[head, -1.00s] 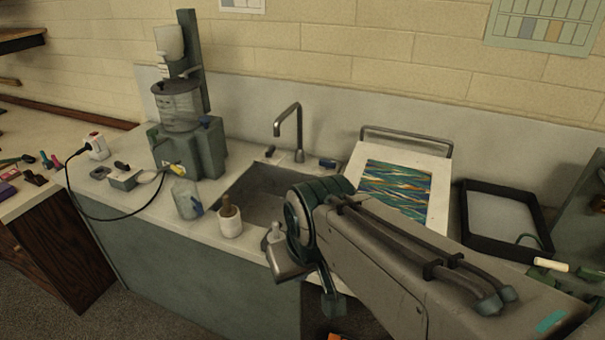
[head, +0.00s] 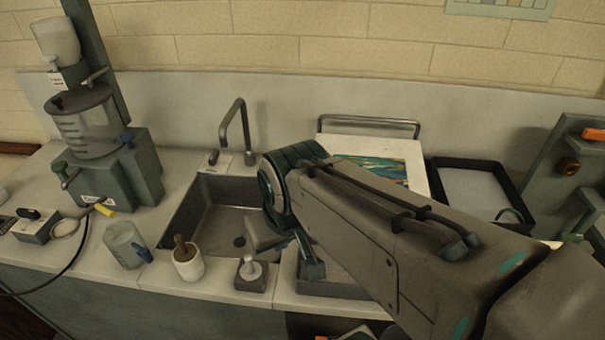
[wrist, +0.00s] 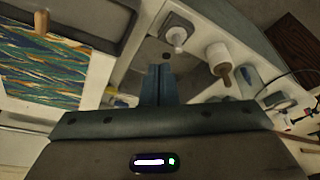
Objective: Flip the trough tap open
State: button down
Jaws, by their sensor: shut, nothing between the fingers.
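The trough tap (head: 238,130) is a grey gooseneck spout that stands behind the sunken sink (head: 198,215). A short dark lever (head: 213,157) stands at the left of its base. A second small dark piece on the right of the base, seen earlier, is hidden behind my arm. My gripper (wrist: 161,70) is shut and empty, with its two teal fingers together in the wrist view. In the head view its teal fingers (head: 311,264) hang near the sink's front right, well apart from the tap. The tap is not clear in the wrist view.
A white pot with a brown handle (head: 187,262), a clear jug (head: 124,246) and a white-knobbed block (head: 250,274) line the front edge. A dispenser machine (head: 105,150) stands left. A marbled print (head: 378,168) and a black tray (head: 478,190) lie right.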

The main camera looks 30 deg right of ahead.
jog(key=w+d+f+m+h+b, duration=0.2)
jog(key=w+d+f+m+b, duration=0.1)
jog(key=w+m, duration=0.5)
jog(key=w+d+f+m+g+h+b, duration=0.1)
jog(key=w+d+f+m+b, duration=0.3)
jog(key=w, duration=0.7)
jog(key=w+d+f+m+h+b, duration=0.3)
jog(key=w+f+m+h+b, duration=0.1)
jog(key=w+f+m, duration=0.3)
jog(key=w+m, duration=0.2)
jog(key=m, duration=0.2)
jog(key=shift+w+d+m+g, duration=0.3)
jog(key=shift+w+d, duration=0.05)
jog(key=shift+w, duration=0.05)
jog(key=shift+d+f, duration=0.1)
jog(key=shift+f, duration=0.05)
